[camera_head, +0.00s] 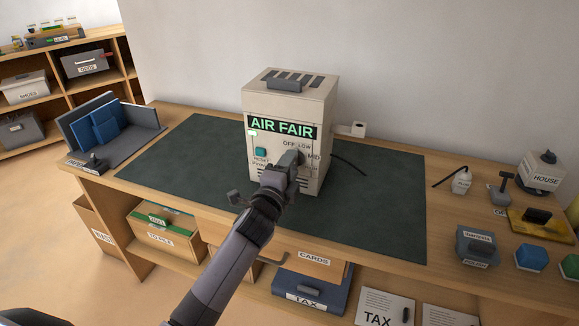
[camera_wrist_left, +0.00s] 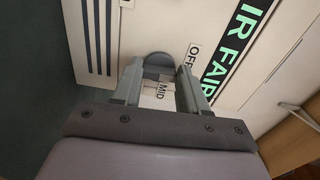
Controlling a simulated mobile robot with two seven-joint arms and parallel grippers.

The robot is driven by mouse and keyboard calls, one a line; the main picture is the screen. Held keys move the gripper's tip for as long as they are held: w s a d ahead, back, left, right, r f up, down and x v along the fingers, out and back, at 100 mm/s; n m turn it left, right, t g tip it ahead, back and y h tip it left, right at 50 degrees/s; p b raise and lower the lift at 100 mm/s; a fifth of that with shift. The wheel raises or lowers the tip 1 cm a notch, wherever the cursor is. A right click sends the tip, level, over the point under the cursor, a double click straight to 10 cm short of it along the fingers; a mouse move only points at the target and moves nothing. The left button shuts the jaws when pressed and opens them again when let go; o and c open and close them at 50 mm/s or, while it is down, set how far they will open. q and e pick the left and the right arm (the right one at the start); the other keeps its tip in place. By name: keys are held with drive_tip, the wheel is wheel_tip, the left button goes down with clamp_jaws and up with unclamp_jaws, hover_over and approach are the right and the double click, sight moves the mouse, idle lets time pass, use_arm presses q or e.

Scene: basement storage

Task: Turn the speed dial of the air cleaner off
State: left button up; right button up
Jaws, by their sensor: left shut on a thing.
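The air cleaner (camera_head: 287,97) is a cream box with a green "AIR FAIR" sign (camera_head: 283,127), standing upright on a dark green mat. Its speed dial has the labels OFF, LOW and MID around it. My right gripper is not in view.
The green mat (camera_head: 385,205) is mostly bare around the air cleaner. A teal RESET button (camera_head: 261,152) sits left of the dial. A book holder (camera_head: 140,135) stands at the left. Several small items, including a HOUSE box (camera_head: 542,172), stand at the right.

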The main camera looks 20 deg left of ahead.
use_arm(q)
drive_tip(key=n, duration=0.5)
drive_tip(key=shift+f, duration=0.15)
idle(0.6)
drive_tip(key=o, duration=1.1)
drive_tip(key=shift+c, duration=0.2)
drive_tip(key=s+p, duration=0.1)
drive_tip(key=s, duration=0.6)
drive_tip(key=shift+s+a+f, duration=0.1)
drive_tip(key=shift+s, duration=0.05)
